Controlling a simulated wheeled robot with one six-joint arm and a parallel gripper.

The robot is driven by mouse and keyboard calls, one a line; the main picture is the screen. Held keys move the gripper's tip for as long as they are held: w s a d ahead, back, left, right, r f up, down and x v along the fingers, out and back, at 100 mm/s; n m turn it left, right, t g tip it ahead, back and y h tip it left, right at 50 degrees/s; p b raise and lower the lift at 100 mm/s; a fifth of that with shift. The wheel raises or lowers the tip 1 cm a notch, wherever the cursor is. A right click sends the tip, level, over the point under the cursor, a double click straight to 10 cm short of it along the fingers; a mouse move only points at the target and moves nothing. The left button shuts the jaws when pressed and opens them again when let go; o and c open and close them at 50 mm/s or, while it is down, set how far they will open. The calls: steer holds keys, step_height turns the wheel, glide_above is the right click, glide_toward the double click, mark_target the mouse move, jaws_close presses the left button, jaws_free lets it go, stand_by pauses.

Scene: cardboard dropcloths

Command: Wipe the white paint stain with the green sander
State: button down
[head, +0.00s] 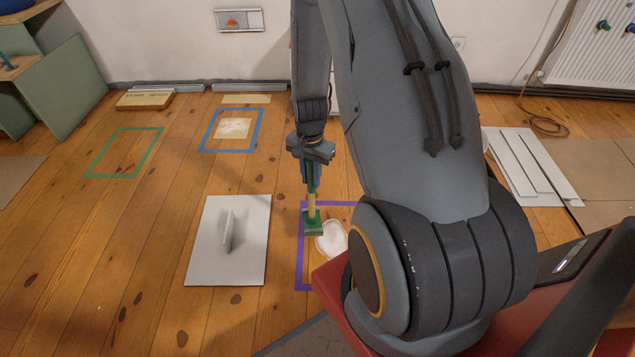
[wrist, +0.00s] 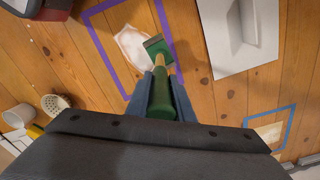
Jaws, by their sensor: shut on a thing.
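My gripper (head: 311,166) is shut on the green sander (head: 312,224), by its handle. In the wrist view the gripper (wrist: 160,85) points at the floor, with the sander's green head (wrist: 158,47) beyond the fingers. The white paint stain (head: 333,238) lies on the wooden floor inside a purple tape outline (head: 299,262). In the head view the sander's head is at the stain's left edge. In the wrist view it overlaps the stain's (wrist: 131,46) right side. I cannot tell whether the head touches the floor. My arm hides part of the purple outline in the head view.
A white board with an upright handle (head: 205,255) lies left of the purple outline. A blue tape outline (head: 207,137) holds a pale square patch (head: 234,129). A green tape outline (head: 99,160) is empty. White boards (head: 519,160) lie at the right.

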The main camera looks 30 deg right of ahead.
mark_target(312, 196)
step_height(312, 196, down, 7)
steer(key=d+m+b, duration=0.1)
steer(key=d+b, duration=0.1)
steer(key=b, duration=0.1)
steer(key=shift+d+f+m+b, duration=0.15)
steer(key=shift+m+b, duration=0.25)
steer(key=shift+s+f, duration=0.1)
steer(key=shift+f, duration=0.35)
stand_by(0.4)
